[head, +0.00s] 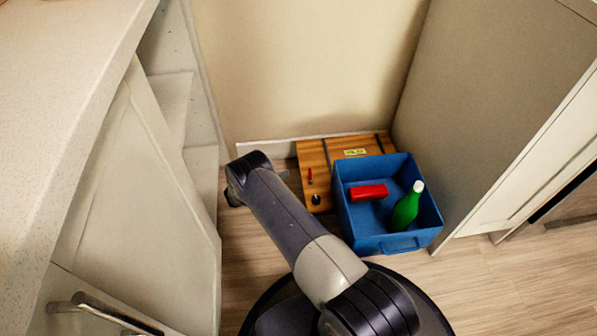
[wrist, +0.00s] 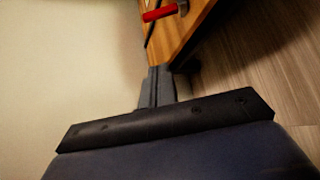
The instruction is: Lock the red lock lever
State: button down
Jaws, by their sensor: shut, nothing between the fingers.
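The red lock lever (head: 310,175) stands on the left part of a wooden box (head: 313,153) on the floor. My gripper (wrist: 154,72) is shut and empty. Its fingertips appear close to the wooden box's edge, apart from the lever; I cannot tell if they touch the wood. In the head view my arm ends left of the box, and the fingers are mostly hidden behind it.
A blue crate (head: 397,243) stands in front of the box and holds a red block (head: 368,192) and a green bottle (head: 406,207). A white cabinet (head: 130,200) is close on the left. A wall rises behind and a panel (head: 475,105) on the right.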

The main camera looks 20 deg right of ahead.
aim_at(302, 171)
jog(key=b+x, duration=0.3)
jog(key=x, duration=0.6)
jog(key=shift+d+f+b, duration=0.15)
jog(key=shift+f+b, duration=0.1)
jog(key=shift+b, duration=0.1)
jog(key=shift+w+d+r, duration=0.1)
jog(key=shift+d+r, duration=0.1)
jog(key=shift+d, duration=0.05)
jog(key=shift+s+a+r, duration=0.2)
jog(key=shift+s+r, duration=0.3)
jog(key=shift+s, duration=0.3)
jog(key=shift+s+a+r, duration=0.2)
jog(key=shift+s+r, duration=0.25)
jog(key=shift+s, duration=0.35)
